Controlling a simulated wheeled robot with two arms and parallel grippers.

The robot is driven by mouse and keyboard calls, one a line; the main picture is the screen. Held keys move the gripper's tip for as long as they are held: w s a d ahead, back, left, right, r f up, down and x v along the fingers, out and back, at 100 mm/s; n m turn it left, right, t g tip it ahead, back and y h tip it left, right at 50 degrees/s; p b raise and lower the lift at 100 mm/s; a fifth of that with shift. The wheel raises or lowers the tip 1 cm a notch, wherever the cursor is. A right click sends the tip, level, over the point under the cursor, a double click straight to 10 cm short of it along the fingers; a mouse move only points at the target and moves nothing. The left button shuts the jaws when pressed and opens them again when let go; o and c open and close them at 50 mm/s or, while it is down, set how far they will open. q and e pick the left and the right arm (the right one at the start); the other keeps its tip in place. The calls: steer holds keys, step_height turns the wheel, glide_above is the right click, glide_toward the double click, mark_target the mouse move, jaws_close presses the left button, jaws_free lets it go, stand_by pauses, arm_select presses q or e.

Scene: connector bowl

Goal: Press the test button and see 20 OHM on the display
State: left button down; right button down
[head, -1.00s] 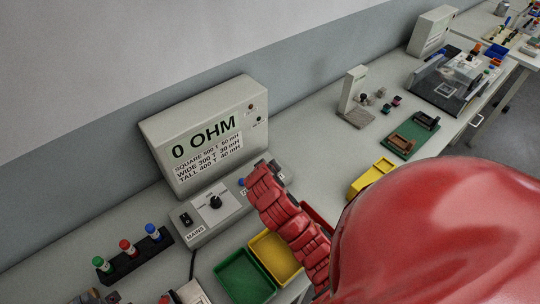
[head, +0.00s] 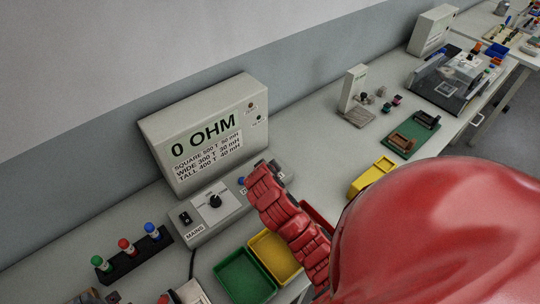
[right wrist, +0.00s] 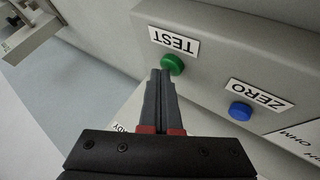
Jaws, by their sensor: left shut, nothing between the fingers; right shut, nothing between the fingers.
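The tester's display (head: 203,139) reads 0 OHM on a grey box (head: 240,95) against the wall. A lower control panel (head: 213,217) in front carries a dark knob. In the right wrist view, the green TEST button (right wrist: 172,64) sits beside its label, with the blue ZERO button (right wrist: 240,111) to its right. My right gripper (right wrist: 161,72) is shut and empty, its fingertips right at the TEST button; I cannot tell whether they press it. In the head view my red arm covers the TEST button and the fingertips. I make out no left gripper.
A green bin (head: 245,274) and a yellow bin (head: 273,257) stand in front of the tester. A dark rack (head: 135,256) with coloured plugs stands at left. My red arm blocks the lower right.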

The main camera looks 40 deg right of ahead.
steer(key=shift+f, duration=0.2)
stand_by(0.4)
steer(key=shift+r+p, duration=0.3)
steer(key=shift+r, duration=0.65)
steer(key=shift+r, duration=0.15)
steer(key=shift+r+p, duration=1.2)
steer(key=shift+r, duration=1.15)
